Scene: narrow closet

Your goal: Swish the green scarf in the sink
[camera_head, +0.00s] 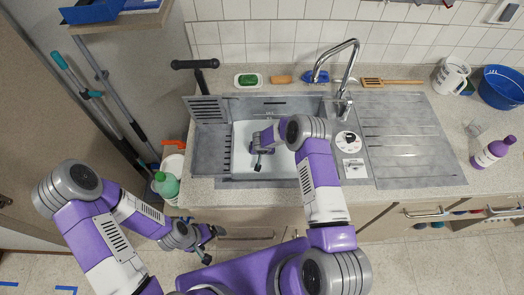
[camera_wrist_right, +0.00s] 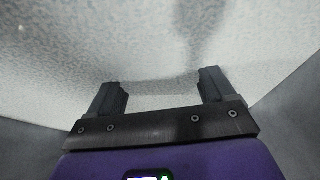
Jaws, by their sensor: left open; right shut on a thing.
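The sink (camera_head: 197,160) is a grey steel basin with a white area inside it. My right gripper (camera_head: 258,160) is down inside the sink. In the right wrist view, its two fingers (camera_wrist_right: 162,92) stand apart against a pale speckled surface, with a slightly darker grey band between them. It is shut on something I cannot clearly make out. I see no green scarf in either view. My left gripper (camera_head: 212,238) is open and empty, low in front of the counter, left of the sink.
The faucet (camera_head: 345,80) arches over the sink's back right. A green block in a dish (camera_head: 248,80) and brushes lie behind it. The drainboard (camera_head: 405,130) is clear. A purple bottle (camera_head: 493,151), white mug (camera_head: 451,75) and blue bowl (camera_head: 502,86) stand right. A green-capped bottle (camera_head: 166,184) is left.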

